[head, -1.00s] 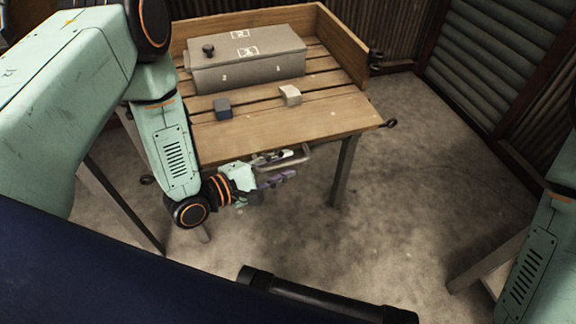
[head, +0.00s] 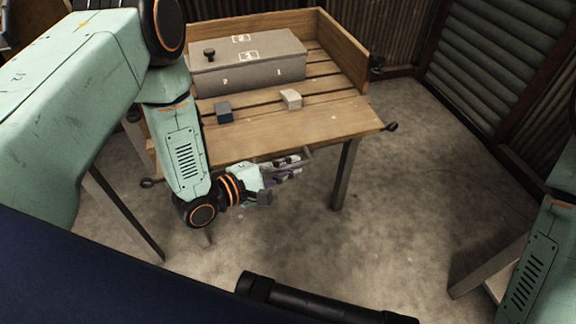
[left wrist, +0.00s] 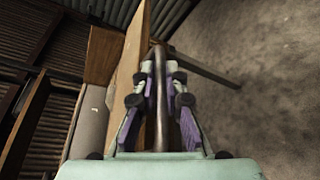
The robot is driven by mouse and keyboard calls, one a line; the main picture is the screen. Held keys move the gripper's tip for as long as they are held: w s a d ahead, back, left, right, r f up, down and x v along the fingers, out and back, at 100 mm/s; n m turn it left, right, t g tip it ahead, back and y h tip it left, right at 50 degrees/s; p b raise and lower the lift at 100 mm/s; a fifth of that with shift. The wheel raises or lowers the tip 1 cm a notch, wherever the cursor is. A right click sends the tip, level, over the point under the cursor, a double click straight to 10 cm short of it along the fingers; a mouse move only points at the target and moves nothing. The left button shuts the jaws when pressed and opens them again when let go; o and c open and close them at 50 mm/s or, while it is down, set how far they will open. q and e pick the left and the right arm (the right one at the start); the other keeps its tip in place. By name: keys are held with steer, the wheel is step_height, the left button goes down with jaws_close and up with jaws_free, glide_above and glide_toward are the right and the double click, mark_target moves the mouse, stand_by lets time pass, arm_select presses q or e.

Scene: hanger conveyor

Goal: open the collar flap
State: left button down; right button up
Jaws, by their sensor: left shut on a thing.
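The collar flap appears to be the broad plain board (head: 295,133) along the front of the slatted table. It looks lowered and near flat, with its exact tilt hard to judge. A metal bar handle (head: 302,158) sticks out from its front edge. My left gripper (head: 288,167) is at that handle, shut on it. In the left wrist view the dark bar (left wrist: 158,85) runs between my purple-padded fingers (left wrist: 158,98), beside the pale board (left wrist: 131,65). My right gripper is out of view; only part of my right arm shows at the right edge.
A grey box (head: 250,72) with a black knob stands at the table's back. A dark blue block (head: 224,112) and a pale block (head: 291,99) sit in front of it. Wooden boards (head: 345,48) wall the back and right. The floor (head: 400,190) at right is clear.

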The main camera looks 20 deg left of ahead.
mark_target(286, 148)
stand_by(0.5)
arm_select(q)
steer(key=r+p, duration=0.1)
steer(key=r+n+p, duration=0.1)
steer(key=p, duration=0.1)
steer(key=r+n+g+p, duration=0.1)
steer(key=r+p, duration=0.1)
steer(key=shift+w+a+r, duration=0.1)
steer(key=shift+w+a, duration=0.1)
steer(key=shift+w, duration=0.05)
steer(key=shift+w+a+r+p, duration=0.1)
steer(key=shift+w+r+p, duration=0.1)
steer(key=shift+r+p, duration=0.3)
steer(key=c, duration=1.4)
jaws_free()
